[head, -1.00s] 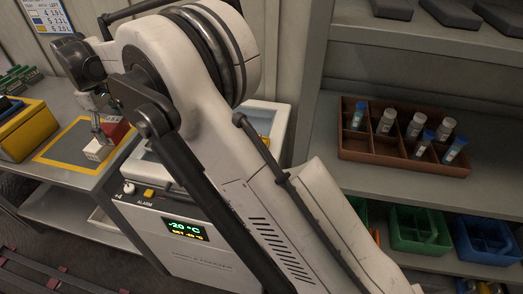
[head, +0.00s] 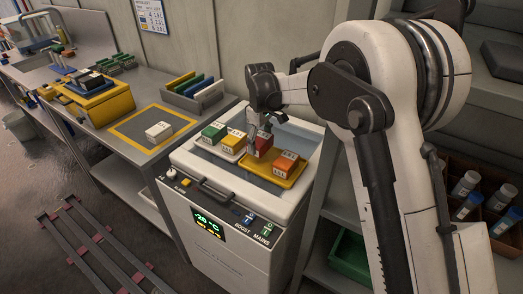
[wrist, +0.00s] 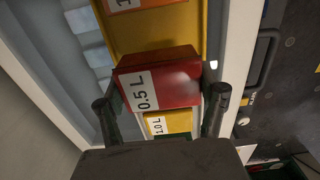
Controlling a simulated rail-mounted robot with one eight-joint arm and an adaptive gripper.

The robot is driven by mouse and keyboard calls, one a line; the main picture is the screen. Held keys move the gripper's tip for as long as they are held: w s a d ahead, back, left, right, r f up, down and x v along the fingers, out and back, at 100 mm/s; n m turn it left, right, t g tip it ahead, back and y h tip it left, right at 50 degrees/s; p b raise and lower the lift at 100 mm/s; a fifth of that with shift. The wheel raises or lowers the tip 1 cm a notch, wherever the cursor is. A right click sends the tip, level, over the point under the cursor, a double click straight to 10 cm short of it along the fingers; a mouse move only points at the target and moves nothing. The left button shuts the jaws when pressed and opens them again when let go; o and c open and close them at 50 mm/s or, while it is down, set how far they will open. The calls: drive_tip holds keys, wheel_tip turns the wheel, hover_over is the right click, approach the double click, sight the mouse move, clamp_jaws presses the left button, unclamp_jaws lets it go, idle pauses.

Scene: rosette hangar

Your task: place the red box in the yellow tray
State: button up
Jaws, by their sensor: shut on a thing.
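The red box (head: 263,143) is held in my gripper (head: 262,125) over the open top of the freezer. In the wrist view the red box (wrist: 160,84), labelled 0.5 L, sits between the two fingers (wrist: 160,108). The yellow tray (head: 262,172) lies inside the freezer top, with an orange box (head: 286,164) on its right part. In the wrist view the yellow tray (wrist: 192,27) shows behind the red box. The red box is at the tray's left end; I cannot tell whether it touches the tray.
A white tray (head: 208,148) left of the yellow one holds a green box (head: 214,133) and a yellow box (head: 234,142). The freezer's raised rim (head: 180,163) surrounds both. A white box (head: 159,132) stands on the yellow-bordered mat (head: 130,127) on the bench. A shelf is at right.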

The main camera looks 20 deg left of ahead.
sight(261, 138)
drive_tip(key=shift+d+f, duration=0.25)
drive_tip(key=shift+f, duration=1.85)
drive_tip(key=shift+f, duration=0.1)
drive_tip(key=shift+f, duration=0.15)
drive_tip(key=o, duration=1.3)
drive_tip(key=shift+c, duration=0.2)
wheel_tip(261, 138, up, 12)
drive_tip(key=shift+r, duration=0.25)
